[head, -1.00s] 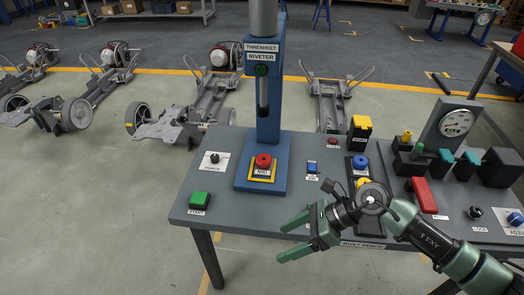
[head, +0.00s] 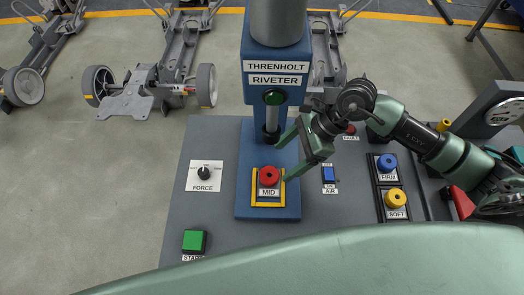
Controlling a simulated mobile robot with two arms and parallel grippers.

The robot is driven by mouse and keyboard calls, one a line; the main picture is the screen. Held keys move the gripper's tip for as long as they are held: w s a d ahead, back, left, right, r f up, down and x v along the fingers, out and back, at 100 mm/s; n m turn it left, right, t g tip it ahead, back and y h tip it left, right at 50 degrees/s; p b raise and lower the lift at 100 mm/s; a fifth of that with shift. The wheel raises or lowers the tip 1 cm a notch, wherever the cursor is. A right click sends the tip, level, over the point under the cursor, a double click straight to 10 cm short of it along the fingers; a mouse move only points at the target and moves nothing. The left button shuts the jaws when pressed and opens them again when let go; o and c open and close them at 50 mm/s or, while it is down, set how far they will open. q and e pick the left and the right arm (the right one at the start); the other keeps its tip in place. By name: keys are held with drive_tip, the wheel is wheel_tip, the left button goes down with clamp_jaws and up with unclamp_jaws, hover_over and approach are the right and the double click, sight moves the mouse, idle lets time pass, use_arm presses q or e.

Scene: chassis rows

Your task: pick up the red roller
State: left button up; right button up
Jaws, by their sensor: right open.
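The red roller (head: 269,177), a round red piece with a dark centre, stands in a yellow-framed spot marked MID on the blue base of the riveter (head: 275,68). My right gripper (head: 281,160) reaches in from the right, fingers pointing left. It is open and empty, its fingertips just above and right of the red roller in the picture. One finger is by the riveter's dark ram, the other near the roller's right side; I cannot tell whether it touches. My left gripper is not in view.
The riveter's column and ram stand directly behind the roller. To the right are the AIR switch (head: 329,175), blue FIRM piece (head: 387,162) and yellow SOFT piece (head: 396,198). FORCE knob (head: 204,173) and green START button (head: 194,241) are left. Chassis (head: 150,75) stand behind.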

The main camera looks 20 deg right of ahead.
sight(268, 174)
drive_tip(key=shift+p+x, duration=0.4)
drive_tip(key=shift+x, duration=0.55)
drive_tip(key=shift+a+f, duration=0.2)
drive_tip(key=shift+a, duration=0.1)
drive_tip(key=p+x, duration=0.1)
drive_tip(key=x, duration=0.1)
drive_tip(key=p+x, duration=0.1)
drive_tip(key=x, duration=0.1)
drive_tip(key=shift+d+f+p, duration=0.1)
drive_tip(key=shift+f+p, duration=0.2)
drive_tip(key=shift+f, duration=0.45)
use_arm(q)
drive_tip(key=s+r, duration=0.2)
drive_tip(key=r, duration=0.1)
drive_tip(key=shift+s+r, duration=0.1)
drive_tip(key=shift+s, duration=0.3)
use_arm(e)
drive_tip(key=shift+r, duration=0.1)
clamp_jaws()
drive_tip(key=shift+r, duration=0.15)
